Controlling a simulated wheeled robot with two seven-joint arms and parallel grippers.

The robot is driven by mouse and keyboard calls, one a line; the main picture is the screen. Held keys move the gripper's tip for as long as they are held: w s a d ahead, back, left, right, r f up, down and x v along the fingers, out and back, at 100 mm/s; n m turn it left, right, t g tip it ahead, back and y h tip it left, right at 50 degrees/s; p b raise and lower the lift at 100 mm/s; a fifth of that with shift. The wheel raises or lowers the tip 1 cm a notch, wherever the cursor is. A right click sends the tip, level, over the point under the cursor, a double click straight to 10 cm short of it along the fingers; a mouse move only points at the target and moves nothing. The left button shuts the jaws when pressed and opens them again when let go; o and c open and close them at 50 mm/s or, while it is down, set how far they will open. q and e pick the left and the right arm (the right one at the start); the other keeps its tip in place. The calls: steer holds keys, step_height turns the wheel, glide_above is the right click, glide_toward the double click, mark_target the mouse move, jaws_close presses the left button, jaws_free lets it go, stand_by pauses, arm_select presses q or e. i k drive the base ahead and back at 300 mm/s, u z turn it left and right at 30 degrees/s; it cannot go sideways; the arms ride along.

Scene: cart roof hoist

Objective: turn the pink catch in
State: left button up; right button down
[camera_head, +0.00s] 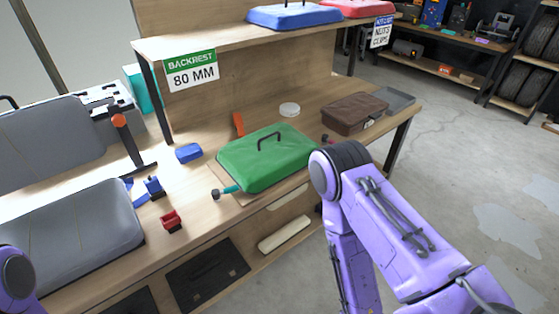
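A green lid-like cover (262,160) with a black handle lies on the bench. A small dark pink piece (327,139), which looks like the pink catch, shows at its far right corner, just above my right arm's joint. It is too small to tell which way it is turned. A teal catch (230,189) with a dark knob sticks out at the near left corner, and an orange one (238,124) stands behind the cover. My purple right arm crosses the right foreground, with its gripper out of the picture. Only a bit of my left arm shows at the lower left edge.
A brown case (353,113) and a grey tray (397,98) lie at the bench's right end. A white disc (289,109), a blue block (189,153) and a red clamp (171,220) lie around the cover. Grey seat cushions (85,240) fill the left. A shelf (225,35) stands above.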

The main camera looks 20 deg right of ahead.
mark_target(325, 139)
steer(key=z, duration=0.5)
steer(key=k, duration=0.65)
steer(key=z, duration=1.4)
steer(key=i, duration=1.4)
steer(key=u, duration=0.7)
steer(key=i, duration=0.5)
steer(key=u, duration=0.65)
steer(key=k, duration=1.1)
steer(key=z, duration=0.8)
steer(key=i, duration=0.7)
steer(key=z, duration=0.05)
